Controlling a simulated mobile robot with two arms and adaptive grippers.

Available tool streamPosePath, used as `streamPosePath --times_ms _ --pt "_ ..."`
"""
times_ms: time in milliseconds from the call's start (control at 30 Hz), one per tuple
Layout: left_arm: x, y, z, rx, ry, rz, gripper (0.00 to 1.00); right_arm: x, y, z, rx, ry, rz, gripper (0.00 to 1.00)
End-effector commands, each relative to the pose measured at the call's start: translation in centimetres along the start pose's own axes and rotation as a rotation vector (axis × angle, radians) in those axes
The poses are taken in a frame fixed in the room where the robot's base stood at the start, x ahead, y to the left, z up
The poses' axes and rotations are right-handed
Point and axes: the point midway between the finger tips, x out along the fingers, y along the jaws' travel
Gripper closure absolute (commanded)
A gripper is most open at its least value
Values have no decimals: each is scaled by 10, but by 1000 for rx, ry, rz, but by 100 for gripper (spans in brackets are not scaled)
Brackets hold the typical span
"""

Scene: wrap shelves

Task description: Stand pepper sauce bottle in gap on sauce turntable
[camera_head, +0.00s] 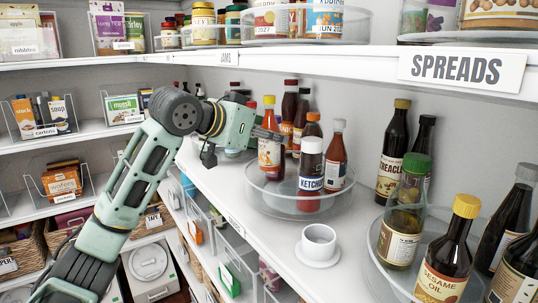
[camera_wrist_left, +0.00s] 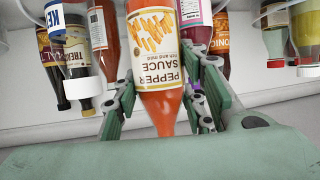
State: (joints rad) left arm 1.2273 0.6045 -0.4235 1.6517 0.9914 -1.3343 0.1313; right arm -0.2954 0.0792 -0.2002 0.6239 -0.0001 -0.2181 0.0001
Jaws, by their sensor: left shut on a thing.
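The pepper sauce bottle (camera_head: 269,150), orange-red with a yellow cap and pale label, is upright at the left part of the clear round turntable (camera_head: 275,204). My left gripper (camera_head: 264,134) is shut on it from the left. In the left wrist view the bottle (camera_wrist_left: 163,100), labelled PEPPER SAUCE, appears upside down between the fingers of the gripper (camera_wrist_left: 160,98). I cannot tell whether its base touches the turntable. The ketchup bottle (camera_head: 310,178), a red sauce bottle (camera_head: 335,160) and several dark bottles stand on the turntable. My right gripper is not in view.
A white cup on a saucer (camera_head: 318,243) stands in front of the turntable. A second clear turntable at the right holds a sesame oil bottle (camera_head: 448,255) and others. A treacle bottle (camera_head: 392,155) stands behind. The upper shelf edge (camera_head: 330,58) runs overhead.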

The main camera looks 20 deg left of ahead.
Motion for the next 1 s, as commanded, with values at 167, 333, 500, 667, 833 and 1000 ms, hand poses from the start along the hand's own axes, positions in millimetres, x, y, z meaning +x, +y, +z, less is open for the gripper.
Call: streamPosePath --times_ms 167,333,500,667,833,1000 --pt "10 0 22 1 0 0 100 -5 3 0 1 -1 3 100" --pt "15 0 34 0 0 -1 100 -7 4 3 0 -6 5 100" --pt "24 0 57 0 0 0 100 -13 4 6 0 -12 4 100" --pt "27 0 64 2 4 0 100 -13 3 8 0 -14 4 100" --pt "27 0 64 1 4 0 100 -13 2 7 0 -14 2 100" --pt "28 0 68 1 1 0 59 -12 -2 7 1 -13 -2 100"
